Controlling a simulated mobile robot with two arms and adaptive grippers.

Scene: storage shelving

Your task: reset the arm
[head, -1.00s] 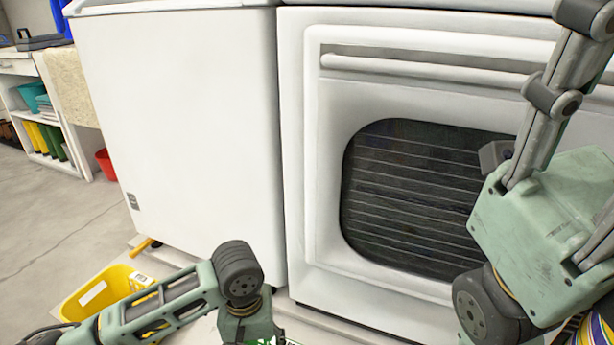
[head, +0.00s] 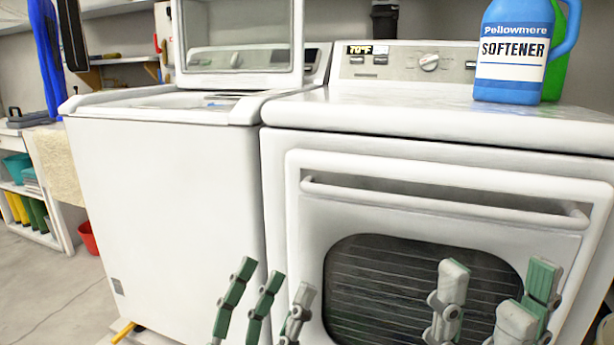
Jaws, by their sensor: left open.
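My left gripper (head: 268,302) shows at the bottom of the head view, in front of the gap between the two white machines. Its grey-green fingers point up, stand apart, and have nothing between them. My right gripper (head: 490,305) shows at the bottom right, in front of the dryer door's dark window. Its fingers also point up with clear space between them, and no object shows in it. Both arms below the fingers are out of view.
A white washer (head: 165,200) with a raised lid (head: 238,77) stands left of a white dryer (head: 283,190). A blue softener jug (head: 513,50) stands on the dryer, with a green container behind. Shelving (head: 50,242) and a red bucket (head: 88,238) stand left. Floor there is open.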

